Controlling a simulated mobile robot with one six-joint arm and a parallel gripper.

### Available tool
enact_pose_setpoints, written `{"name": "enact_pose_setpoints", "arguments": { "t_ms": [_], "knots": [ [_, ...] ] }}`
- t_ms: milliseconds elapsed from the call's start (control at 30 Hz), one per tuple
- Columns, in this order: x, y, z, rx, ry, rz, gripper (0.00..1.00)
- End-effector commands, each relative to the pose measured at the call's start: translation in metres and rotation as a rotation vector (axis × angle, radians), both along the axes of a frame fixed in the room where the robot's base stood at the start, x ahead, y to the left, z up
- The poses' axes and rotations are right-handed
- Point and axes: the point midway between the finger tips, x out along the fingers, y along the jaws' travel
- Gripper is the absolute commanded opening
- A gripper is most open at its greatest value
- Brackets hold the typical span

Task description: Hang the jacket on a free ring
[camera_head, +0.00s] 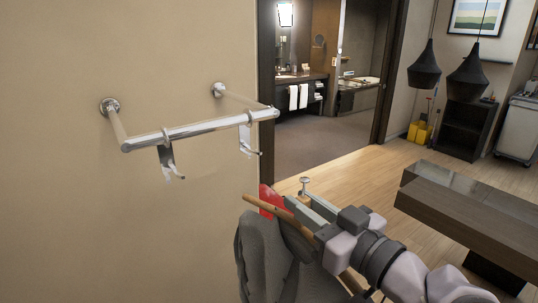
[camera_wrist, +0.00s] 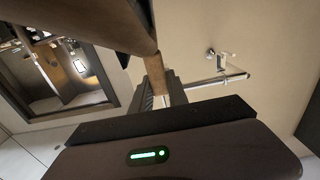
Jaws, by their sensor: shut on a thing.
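The grey jacket (camera_head: 262,255) hangs from a wooden hanger (camera_head: 268,211) in the head view, with a red patch (camera_head: 270,198) near its top. My gripper (camera_head: 300,208) is shut on the hanger, to the right of and below the wall rail. A short metal pin with a round head (camera_head: 304,182) stands up at the grip. The chrome rail (camera_head: 195,129) carries two rings with hanging metal fittings, a left one (camera_head: 168,158) and a right one (camera_head: 246,140). Both look empty. The wrist view shows the brown hanger (camera_wrist: 155,72) close up, with the rail (camera_wrist: 215,81) beyond it.
The rail stands out from a beige wall (camera_head: 60,200) on two brackets. A dark wood table (camera_head: 470,200) is at the right, and two black pendant lamps (camera_head: 425,68) hang behind it. The wall ends at an opening to a bathroom. Open floor lies between.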

Motion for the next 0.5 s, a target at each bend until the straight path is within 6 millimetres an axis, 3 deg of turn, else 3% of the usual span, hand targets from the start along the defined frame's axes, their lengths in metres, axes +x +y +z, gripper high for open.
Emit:
{"name": "enact_pose_setpoints", "arguments": {
  "t_ms": [267, 500],
  "knots": [
    [-0.001, -0.001, 0.0, 0.0, -0.002, 0.0, 0.0],
    [-0.012, -0.01, -0.001, 0.0, -0.006, -0.002, 0.0]
  ]
}}
